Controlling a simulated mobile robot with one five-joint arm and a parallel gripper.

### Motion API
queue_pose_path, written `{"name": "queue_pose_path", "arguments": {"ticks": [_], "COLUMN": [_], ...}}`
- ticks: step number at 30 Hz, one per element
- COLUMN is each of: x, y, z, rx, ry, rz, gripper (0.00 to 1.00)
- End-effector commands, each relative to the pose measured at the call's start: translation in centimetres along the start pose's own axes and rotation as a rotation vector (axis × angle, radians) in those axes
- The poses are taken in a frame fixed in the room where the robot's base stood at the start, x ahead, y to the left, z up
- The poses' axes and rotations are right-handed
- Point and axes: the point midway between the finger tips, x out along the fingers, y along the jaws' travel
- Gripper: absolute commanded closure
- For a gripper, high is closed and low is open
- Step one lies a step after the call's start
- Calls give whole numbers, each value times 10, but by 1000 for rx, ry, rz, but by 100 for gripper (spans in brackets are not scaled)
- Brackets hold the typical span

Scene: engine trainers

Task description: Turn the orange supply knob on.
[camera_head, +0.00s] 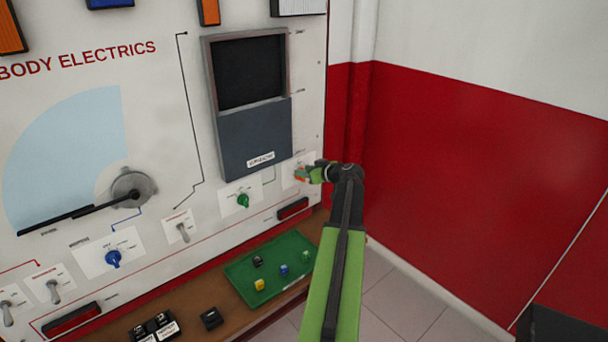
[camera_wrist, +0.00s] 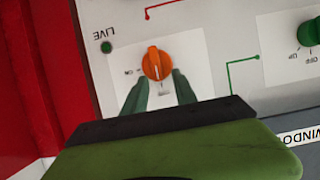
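The orange supply knob (camera_wrist: 156,63) is on a white plate (camera_wrist: 190,50) on the panel. Its grip ridge stands roughly vertical in the wrist view, where the panel's writing is upside down. An ON label is left of the knob, and another label below it is too small to read. My gripper (camera_wrist: 160,78) is open, its two dark green fingers spread toward the knob's lower left and lower right. I cannot tell whether they touch it. In the head view a bit of orange knob (camera_head: 301,174) shows at my gripper (camera_head: 308,173).
A dark green LIVE lamp (camera_wrist: 106,47) is beside the plate. A green knob (camera_head: 243,200) is left of my gripper in the head view. A green tray (camera_head: 240,278) with small coloured pieces lies on the brown ledge below. A red wall (camera_head: 470,180) stands right of the panel.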

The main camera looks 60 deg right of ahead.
Motion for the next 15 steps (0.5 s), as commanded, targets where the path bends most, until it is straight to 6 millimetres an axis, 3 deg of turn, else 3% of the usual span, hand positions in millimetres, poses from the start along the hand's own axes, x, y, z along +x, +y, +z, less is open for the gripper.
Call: {"name": "queue_pose_path", "arguments": {"ticks": [1, 7, 13, 14, 15], "x": [0, 0, 1, -8, -3], "y": [-1, -1, -1, -25, -14], "z": [0, 0, 0, 4, 1], "rx": [0, 0, 0, -1, 0], "ry": [0, 0, 0, 0, 0], "rz": [-2, -2, -3, -6, -6], "gripper": [75, 100, 100, 100, 100]}}
